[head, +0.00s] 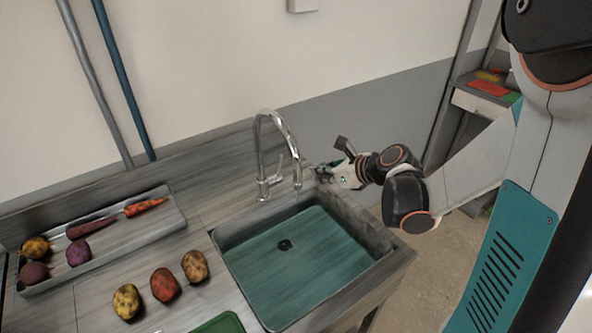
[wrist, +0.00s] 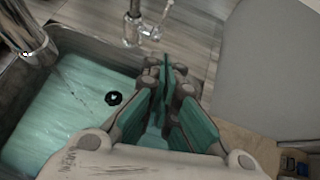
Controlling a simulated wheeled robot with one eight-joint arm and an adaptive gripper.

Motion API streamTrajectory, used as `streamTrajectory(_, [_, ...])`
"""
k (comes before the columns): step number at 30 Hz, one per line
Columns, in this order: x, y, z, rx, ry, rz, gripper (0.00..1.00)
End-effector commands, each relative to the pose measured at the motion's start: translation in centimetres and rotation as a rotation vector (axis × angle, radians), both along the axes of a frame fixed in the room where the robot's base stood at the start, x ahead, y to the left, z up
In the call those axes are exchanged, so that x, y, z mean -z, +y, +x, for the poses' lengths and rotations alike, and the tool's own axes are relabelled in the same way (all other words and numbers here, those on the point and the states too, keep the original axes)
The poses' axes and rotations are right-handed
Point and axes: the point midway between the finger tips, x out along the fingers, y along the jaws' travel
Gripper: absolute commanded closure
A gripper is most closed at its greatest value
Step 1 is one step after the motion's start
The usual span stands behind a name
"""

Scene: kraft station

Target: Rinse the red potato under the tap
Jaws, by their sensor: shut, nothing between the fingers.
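The red potato (head: 165,285) lies on the counter left of the sink, between a yellow potato (head: 127,301) and a brown potato (head: 195,265). The chrome tap (head: 262,160) stands behind the sink (head: 310,245), its curved spout over the basin. Its lever and base show at the top of the wrist view (wrist: 134,28). My gripper (head: 322,174) is just right of the tap, above the sink's back right corner. Its fingers are together and empty in the wrist view (wrist: 168,68). I cannot tell whether water runs.
A grey tray (head: 120,243) at the back left holds carrots and several round vegetables. A green board (head: 220,323) lies at the front edge of the view. The teal-bottomed basin is empty around its dark drain (wrist: 113,98). A wall rises behind the counter.

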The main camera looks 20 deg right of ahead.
Motion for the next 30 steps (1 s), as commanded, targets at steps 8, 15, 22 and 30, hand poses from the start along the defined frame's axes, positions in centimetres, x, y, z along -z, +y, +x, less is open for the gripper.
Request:
streamTrajectory(8, [2.9, 1.9, 3.5, -0.006, -0.001, -0.004, 1.0])
streamTrajectory(15, [5.5, 3.6, 6.9, -0.006, 0.0, -0.005, 1.0])
streamTrajectory(22, [4.9, 5.1, 9.5, -0.005, -0.001, -0.006, 1.0])
streamTrajectory(30, [4.6, 5.5, 10.3, -0.003, -0.001, -0.005, 1.0])
